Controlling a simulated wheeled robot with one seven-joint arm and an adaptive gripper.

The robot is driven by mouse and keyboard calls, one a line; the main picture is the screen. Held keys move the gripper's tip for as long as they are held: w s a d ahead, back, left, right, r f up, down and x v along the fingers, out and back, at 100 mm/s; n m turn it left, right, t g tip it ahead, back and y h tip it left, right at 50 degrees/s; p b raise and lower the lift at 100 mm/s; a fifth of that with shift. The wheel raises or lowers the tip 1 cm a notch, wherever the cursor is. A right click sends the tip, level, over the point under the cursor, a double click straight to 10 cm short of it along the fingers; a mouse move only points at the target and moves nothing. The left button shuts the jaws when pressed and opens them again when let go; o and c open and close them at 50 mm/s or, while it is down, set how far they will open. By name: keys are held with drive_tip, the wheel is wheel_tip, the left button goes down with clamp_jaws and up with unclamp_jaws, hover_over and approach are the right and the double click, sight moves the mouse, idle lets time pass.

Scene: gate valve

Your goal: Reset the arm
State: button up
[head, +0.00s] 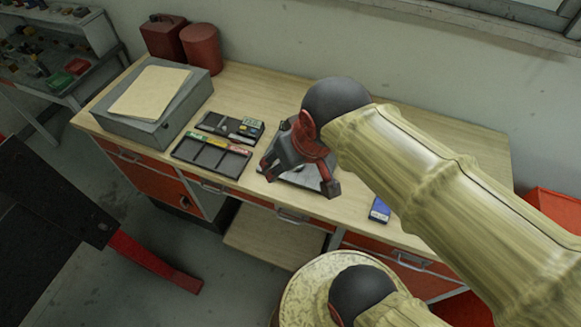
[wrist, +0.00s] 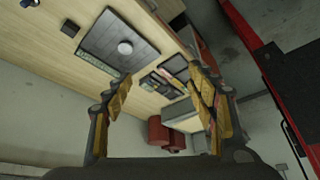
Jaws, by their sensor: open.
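My gripper (head: 299,182) is at the end of my arm, above the workbench's middle in the head view. Its two fingers are spread, with nothing between them. In the wrist view the gripper (wrist: 162,84) also shows open and empty, its fingers at left and right.
The wooden workbench (head: 440,140) carries a grey box (head: 150,122), dark divided trays (head: 211,155), red containers (head: 202,46) and a blue item (head: 380,210). A round stool-like top (head: 305,290) stands in front. A wall closes the back. A shelf (head: 60,50) stands at far left.

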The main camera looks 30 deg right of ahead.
drive_tip(key=shift+s+a, duration=0.2)
drive_tip(key=shift+s, duration=0.3)
drive_tip(key=shift+s+a, duration=0.15)
drive_tip(key=shift+s, duration=0.3)
wheel_tip(320, 180, down, 10)
drive_tip(key=b, duration=0.9)
drive_tip(key=shift+r+b, duration=0.15)
drive_tip(key=shift+b, duration=0.25)
drive_tip(key=shift+c, duration=0.5)
